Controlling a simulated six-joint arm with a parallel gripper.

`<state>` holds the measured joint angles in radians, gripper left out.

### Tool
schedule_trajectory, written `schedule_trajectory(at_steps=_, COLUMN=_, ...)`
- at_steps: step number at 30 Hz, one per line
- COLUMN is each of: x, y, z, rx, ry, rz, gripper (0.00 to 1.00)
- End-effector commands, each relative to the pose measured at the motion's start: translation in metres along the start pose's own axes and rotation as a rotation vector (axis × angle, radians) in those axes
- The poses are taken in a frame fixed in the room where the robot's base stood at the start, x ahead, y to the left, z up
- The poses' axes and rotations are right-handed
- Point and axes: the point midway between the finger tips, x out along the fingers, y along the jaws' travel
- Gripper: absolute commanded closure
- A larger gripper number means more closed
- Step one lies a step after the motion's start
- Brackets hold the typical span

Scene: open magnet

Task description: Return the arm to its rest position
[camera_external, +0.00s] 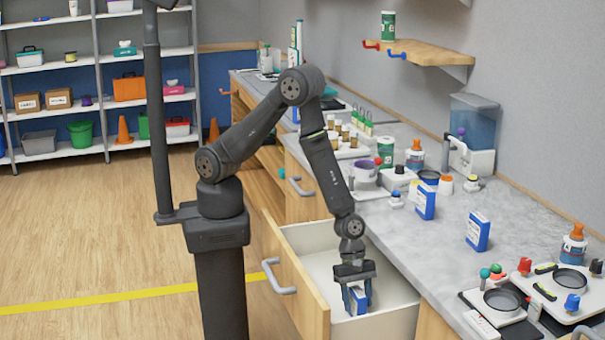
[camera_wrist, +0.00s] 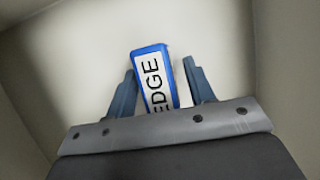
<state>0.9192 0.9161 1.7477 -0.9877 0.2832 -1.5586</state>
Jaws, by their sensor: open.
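My gripper (camera_external: 358,285) is lowered into an open drawer (camera_external: 312,236) below the grey counter. In the wrist view my gripper (camera_wrist: 160,85) is open, with its two dark fingers on either side of a blue and white box (camera_wrist: 152,72). The box shows the letters "EDGE", and its lower part is hidden by the gripper. A gap shows between the box and the right finger; the left finger is close to it. In the external view the box (camera_external: 357,301) is inside the drawer, partly hidden by the fingers.
The drawer front (camera_external: 291,285) and its walls surround my gripper. The counter (camera_external: 440,262) at the right carries two more blue and white boxes (camera_external: 425,202), bottles, a water tank (camera_external: 472,130) and lab devices (camera_external: 500,300). A wooden shelf (camera_external: 425,52) juts from the wall above.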

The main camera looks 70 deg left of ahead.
Motion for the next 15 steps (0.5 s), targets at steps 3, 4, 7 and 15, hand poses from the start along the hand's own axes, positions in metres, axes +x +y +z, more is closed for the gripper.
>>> schedule_trajectory(at_steps=3, x=0.0097, y=0.0001, z=-0.0002, rx=-0.001, ry=0.0, rz=0.0, gripper=0.51)
schedule_trajectory(at_steps=4, x=0.0112, y=0.0001, z=-0.0007, rx=0.0, ry=0.001, rz=0.0, gripper=0.51)
schedule_trajectory(at_steps=7, x=0.0139, y=0.0002, z=-0.0014, rx=-0.002, ry=0.0, rz=0.001, gripper=0.51)
schedule_trajectory(at_steps=15, x=0.0115, y=0.0002, z=-0.0005, rx=0.0, ry=0.0, rz=0.001, gripper=0.51)
